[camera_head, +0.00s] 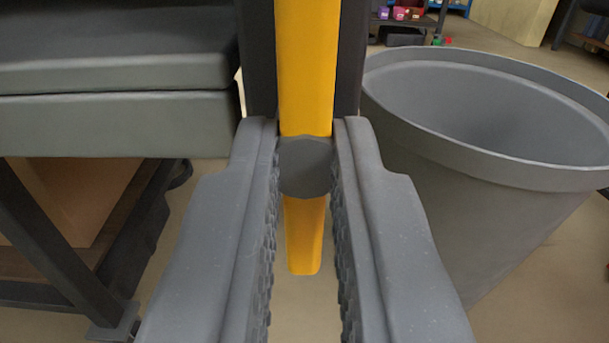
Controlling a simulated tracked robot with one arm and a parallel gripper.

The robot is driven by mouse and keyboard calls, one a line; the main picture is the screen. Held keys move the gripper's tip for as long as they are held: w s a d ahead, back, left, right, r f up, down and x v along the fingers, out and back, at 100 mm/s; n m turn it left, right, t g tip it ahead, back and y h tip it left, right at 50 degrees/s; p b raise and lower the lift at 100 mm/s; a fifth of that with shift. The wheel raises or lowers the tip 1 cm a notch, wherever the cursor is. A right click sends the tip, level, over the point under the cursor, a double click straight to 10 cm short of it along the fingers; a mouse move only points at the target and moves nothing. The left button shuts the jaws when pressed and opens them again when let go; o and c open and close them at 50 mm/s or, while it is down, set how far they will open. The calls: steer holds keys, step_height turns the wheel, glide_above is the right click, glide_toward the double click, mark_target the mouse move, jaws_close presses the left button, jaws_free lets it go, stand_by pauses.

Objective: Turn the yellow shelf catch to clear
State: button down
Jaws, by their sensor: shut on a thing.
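The yellow shelf catch (303,235) stands upright in the middle of the view, a narrow yellow bar with a round grey hub (305,167) across it. Its lower end hangs free below the hub, between my fingers. Above the hub, a yellow strip (306,60) runs up out of the frame between two dark strips. My gripper (306,130) has one finger on each side of the hub and is shut on the catch there. The inner ribbed pads face the catch. The exact contact at the fingertips is partly hidden by the fingers.
A large grey round bin (485,175) stands close on the right. On the left is a dark grey box-like ledge (110,122) over a dark-framed table with a wooden panel (75,195). Pale floor shows below. Shelves with small coloured items (405,13) are far behind.

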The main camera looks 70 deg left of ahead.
steer(key=shift+s+a+f, duration=0.15)
steer(key=shift+s+f, duration=0.05)
steer(key=c, duration=1.5)
jaws_free()
steer(key=shift+o, duration=0.2)
steer(key=shift+w+r, duration=0.1)
steer(key=shift+d, duration=0.55)
steer(key=p+v, duration=0.2)
steer(key=v, duration=1.1)
